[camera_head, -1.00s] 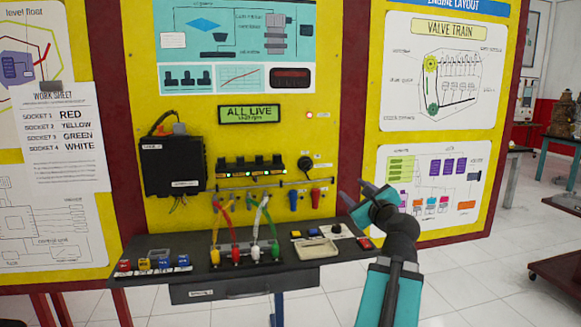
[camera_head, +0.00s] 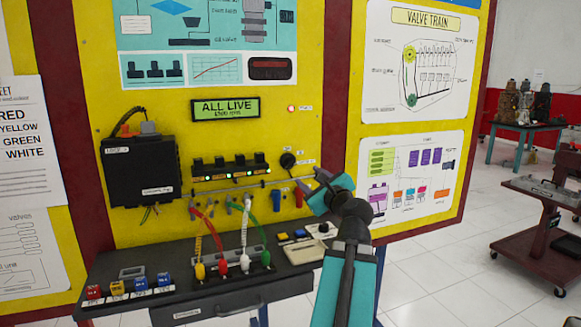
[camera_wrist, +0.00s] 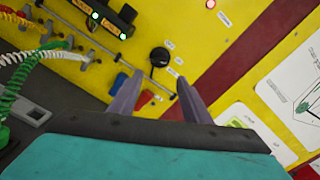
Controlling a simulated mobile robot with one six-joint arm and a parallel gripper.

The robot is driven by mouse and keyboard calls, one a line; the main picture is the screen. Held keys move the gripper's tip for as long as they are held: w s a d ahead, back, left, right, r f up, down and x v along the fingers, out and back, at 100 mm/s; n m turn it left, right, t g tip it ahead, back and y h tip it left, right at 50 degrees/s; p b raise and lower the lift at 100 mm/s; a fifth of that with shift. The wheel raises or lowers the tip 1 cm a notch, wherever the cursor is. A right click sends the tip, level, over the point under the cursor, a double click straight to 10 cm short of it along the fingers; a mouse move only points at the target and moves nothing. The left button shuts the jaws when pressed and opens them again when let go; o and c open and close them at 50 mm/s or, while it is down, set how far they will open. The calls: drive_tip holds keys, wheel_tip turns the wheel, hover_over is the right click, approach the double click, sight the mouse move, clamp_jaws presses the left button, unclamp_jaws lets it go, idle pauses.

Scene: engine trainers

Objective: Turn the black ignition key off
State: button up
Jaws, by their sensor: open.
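The black ignition key (camera_head: 287,160) is a round black knob on the yellow panel, right of the row of black coil units. In the wrist view the black knob (camera_wrist: 160,56) shows just beyond and between my fingertips, with small white labels on its right. My gripper (camera_head: 308,178) is open and empty, below and to the right of the knob in the head view. In the wrist view my gripper (camera_wrist: 160,78) has its two grey fingers apart, pointing at the panel. I see no contact with the knob. The knob's exact turn position is too small to tell.
A green display (camera_head: 225,108) reads "ALL LIVE", with a red lamp (camera_head: 291,109) to its right. A horizontal rail (camera_head: 240,188) and coloured coiled leads are on the left. A dark shelf (camera_head: 215,297) juts out below.

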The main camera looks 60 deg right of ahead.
sight(292, 165)
drive_tip(key=shift+w+d+r+p, duration=0.15)
drive_tip(key=shift+p, duration=0.5)
drive_tip(key=p+x, duration=0.2)
drive_tip(key=p, duration=0.3)
drive_tip(key=shift+w+d+p, duration=0.15)
drive_tip(key=shift+w+p, duration=0.1)
drive_tip(key=shift+p, duration=0.05)
drive_tip(key=shift+w+p, duration=0.15)
drive_tip(key=shift+p, duration=0.35)
drive_tip(key=w+p, duration=0.1)
drive_tip(key=p, duration=0.4)
drive_tip(key=shift+d+r, duration=0.1)
drive_tip(key=shift+d, duration=0.3)
drive_tip(key=p, duration=0.6)
drive_tip(key=shift+w+d+p, duration=0.3)
drive_tip(key=shift+w+d, duration=0.05)
drive_tip(key=shift+f+p+x, duration=0.1)
drive_tip(key=shift+p+x, duration=0.4)
drive_tip(key=shift+x, duration=1.6)
drive_tip(key=shift+f+p+x, duration=0.15)
drive_tip(key=shift+p+x, duration=0.3)
drive_tip(key=shift+x, duration=1.6)
